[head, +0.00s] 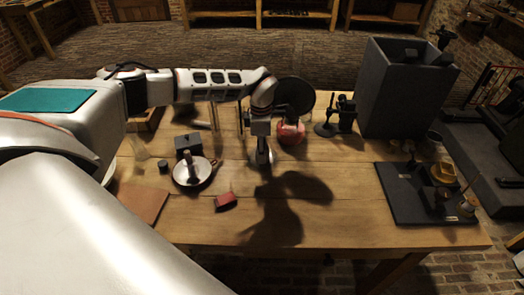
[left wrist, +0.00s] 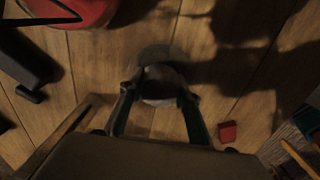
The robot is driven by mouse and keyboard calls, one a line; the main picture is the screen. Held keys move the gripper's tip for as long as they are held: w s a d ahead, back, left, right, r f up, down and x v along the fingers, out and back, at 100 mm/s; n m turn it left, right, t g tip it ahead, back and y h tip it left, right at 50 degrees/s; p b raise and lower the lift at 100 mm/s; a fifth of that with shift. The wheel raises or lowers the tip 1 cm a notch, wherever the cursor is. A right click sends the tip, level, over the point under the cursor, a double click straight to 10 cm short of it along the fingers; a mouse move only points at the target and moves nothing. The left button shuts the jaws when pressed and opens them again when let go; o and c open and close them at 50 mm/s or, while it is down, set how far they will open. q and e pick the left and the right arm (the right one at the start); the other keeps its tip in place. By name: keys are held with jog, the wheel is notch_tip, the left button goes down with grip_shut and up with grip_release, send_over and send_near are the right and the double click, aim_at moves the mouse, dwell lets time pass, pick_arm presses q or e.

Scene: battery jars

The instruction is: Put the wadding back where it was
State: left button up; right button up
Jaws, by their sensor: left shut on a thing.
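My left gripper (head: 263,158) points down over the middle of the wooden table, shut on a pale, rounded thing that I take to be the wadding (head: 263,155). In the left wrist view the wadding (left wrist: 160,88) shows as a dim grey lump between the two fingers (left wrist: 160,100). Its outline is partly covered by the fingers, and I cannot tell whether it touches the table. My right gripper is in neither view.
A red rounded vessel (head: 291,133) stands just behind the gripper. A dark board (head: 400,205) with small items is at right; a tall grey box (head: 400,95) stands behind. The front middle is clear.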

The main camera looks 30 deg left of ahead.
pick_arm(q)
jog(key=shift+f, duration=0.1)
jog(key=o, duration=0.8)
notch_tip(320, 180, up, 12)
jog(key=shift+r, duration=0.25)
jog(key=shift+s+f, duration=0.1)
dwell(0.5)
